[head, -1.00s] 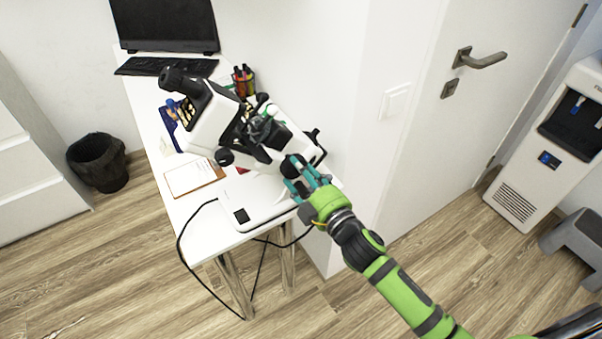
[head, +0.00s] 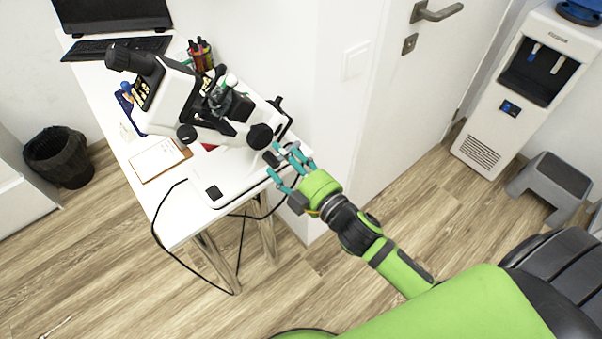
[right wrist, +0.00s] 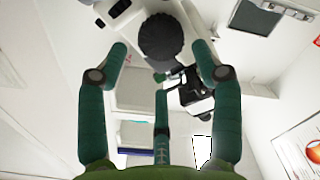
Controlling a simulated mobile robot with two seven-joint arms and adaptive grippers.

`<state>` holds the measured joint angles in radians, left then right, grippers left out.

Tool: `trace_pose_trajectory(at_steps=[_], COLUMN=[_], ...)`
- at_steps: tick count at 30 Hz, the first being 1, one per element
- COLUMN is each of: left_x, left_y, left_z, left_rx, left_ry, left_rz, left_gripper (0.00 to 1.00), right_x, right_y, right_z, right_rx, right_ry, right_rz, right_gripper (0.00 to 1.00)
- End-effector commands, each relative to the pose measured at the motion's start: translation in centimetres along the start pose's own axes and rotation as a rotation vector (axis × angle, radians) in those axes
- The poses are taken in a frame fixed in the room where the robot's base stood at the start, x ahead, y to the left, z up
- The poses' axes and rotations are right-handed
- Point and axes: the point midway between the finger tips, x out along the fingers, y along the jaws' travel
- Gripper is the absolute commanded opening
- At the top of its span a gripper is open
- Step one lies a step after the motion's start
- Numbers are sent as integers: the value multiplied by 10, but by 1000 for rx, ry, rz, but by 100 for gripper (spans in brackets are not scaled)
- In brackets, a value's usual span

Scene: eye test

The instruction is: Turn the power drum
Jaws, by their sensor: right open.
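A white and black microscope stands on the white desk (head: 165,226). Its black round knob (head: 260,136) low on the near side, which I take for the power drum, faces my right gripper (head: 281,162). The right gripper, with teal fingers and a green palm, is open and empty just in front of the knob. In the right wrist view the knob (right wrist: 160,38) shows between the two upper fingertips, with gaps on both sides. A third finger (right wrist: 161,125) points up below it. No contact shows. My left gripper is not in view.
A clipboard (head: 158,160), a pen holder (head: 201,55) and a laptop (head: 115,14) are on the desk. A black cable (head: 155,222) hangs off its edge. A bin (head: 60,157), water dispenser (head: 525,85) and grey stool (head: 550,182) stand around.

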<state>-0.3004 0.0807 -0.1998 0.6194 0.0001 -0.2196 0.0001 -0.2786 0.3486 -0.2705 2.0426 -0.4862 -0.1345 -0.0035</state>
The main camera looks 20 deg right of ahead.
Motion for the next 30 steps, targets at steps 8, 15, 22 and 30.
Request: trace_pose_trajectory(at_steps=[8,15,22,30], left_x=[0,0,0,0], left_y=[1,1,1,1], left_z=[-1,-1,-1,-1], left_rx=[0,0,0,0], left_ry=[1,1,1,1], left_rz=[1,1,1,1], left_gripper=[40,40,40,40], right_x=[-48,-62,-62,-62], right_y=[-1,0,0,0], right_z=[1,1,0,1], right_rx=[1,-1,-1,0], right_ry=[-5,-3,-2,-2], right_rz=[-2,-1,0,-1], right_gripper=[66,66,66,66])
